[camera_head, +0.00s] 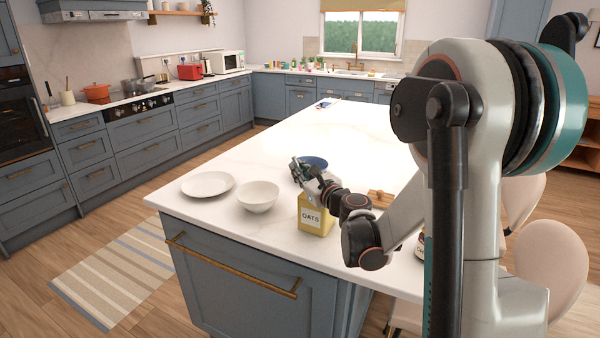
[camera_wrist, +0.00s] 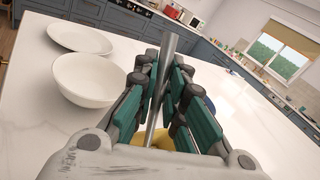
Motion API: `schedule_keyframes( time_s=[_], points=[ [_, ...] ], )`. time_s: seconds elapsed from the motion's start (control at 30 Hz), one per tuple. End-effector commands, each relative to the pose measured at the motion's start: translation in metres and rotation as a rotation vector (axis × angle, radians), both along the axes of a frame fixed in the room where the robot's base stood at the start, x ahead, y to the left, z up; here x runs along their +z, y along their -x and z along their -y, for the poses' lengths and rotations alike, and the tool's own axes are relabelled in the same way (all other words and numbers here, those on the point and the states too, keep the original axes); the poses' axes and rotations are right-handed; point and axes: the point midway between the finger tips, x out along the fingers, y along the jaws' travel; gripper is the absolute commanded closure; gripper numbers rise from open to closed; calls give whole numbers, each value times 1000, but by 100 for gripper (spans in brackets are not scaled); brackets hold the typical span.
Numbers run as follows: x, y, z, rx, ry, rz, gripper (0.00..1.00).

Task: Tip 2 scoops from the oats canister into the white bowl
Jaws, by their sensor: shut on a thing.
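The white bowl (camera_head: 258,196) stands on the island to the left of the yellow oats canister (camera_head: 312,218), and shows left of my fingers in the wrist view (camera_wrist: 85,85). My gripper (camera_head: 303,171) is just above and behind the canister in the head view. In the wrist view my gripper (camera_wrist: 160,95) is shut on a grey metal rod (camera_wrist: 168,58), which looks like the scoop's handle. The scoop's bowl and any oats in it are hidden. A little of the yellow canister (camera_wrist: 153,139) shows below the fingers.
A white plate (camera_head: 207,184) lies left of the bowl. A dark blue bowl (camera_head: 316,162) stands behind my gripper. A wooden board (camera_head: 380,196) lies right of the canister.

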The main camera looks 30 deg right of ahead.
Motion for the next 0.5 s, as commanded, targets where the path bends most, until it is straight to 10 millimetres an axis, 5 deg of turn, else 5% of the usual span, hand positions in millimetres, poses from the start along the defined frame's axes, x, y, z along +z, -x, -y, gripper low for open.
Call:
schedule_keyframes(
  time_s=[0.5],
  points=[
    [13,0,0,0,0,0,100]
  ],
)
